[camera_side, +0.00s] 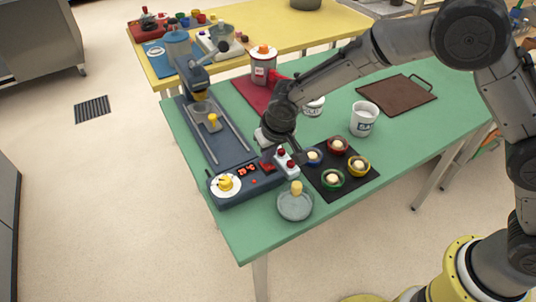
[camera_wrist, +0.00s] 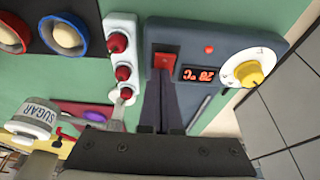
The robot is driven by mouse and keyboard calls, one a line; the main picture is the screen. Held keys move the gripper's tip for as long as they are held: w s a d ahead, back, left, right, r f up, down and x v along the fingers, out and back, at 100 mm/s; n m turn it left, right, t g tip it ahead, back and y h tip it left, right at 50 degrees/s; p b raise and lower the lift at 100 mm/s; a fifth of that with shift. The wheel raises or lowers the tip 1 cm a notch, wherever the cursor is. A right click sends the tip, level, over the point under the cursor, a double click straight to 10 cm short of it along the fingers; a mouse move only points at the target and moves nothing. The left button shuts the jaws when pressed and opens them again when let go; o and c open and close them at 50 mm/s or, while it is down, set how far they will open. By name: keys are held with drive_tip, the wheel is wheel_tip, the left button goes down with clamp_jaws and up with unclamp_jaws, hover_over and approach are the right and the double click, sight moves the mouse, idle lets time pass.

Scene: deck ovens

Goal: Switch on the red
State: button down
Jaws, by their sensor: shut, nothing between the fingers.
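A blue machine (camera_side: 222,150) stands along the left side of the green table. Its front panel carries a red switch (camera_side: 267,165), a lit red display (camera_side: 247,170) and a yellow knob (camera_side: 226,184) on a white dial. In the wrist view the red switch (camera_wrist: 164,61) sits left of the display (camera_wrist: 196,75). My gripper (camera_wrist: 164,82) is shut and empty, its fingertips over the near edge of the red switch; whether they touch cannot be told. A white strip with several red knobs (camera_wrist: 122,73) lies beside the panel, left of my fingers; it also shows in the side view (camera_side: 287,164).
A black mat (camera_side: 345,188) with several coloured bowls lies right of the strip. A grey dish (camera_side: 294,205) stands at the table's front edge.

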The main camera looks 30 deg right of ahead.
drive_tip(key=shift+s, duration=0.2)
drive_tip(key=shift+s+f, duration=0.1)
drive_tip(key=shift+s, duration=0.6)
drive_tip(key=v, duration=1.4)
drive_tip(key=shift+s, duration=0.3)
drive_tip(key=shift+w+t, duration=0.3)
drive_tip(key=shift+w, duration=0.4)
drive_tip(key=x, duration=1.3)
drive_tip(key=shift+w+f, duration=0.15)
drive_tip(key=shift+f, duration=0.25)
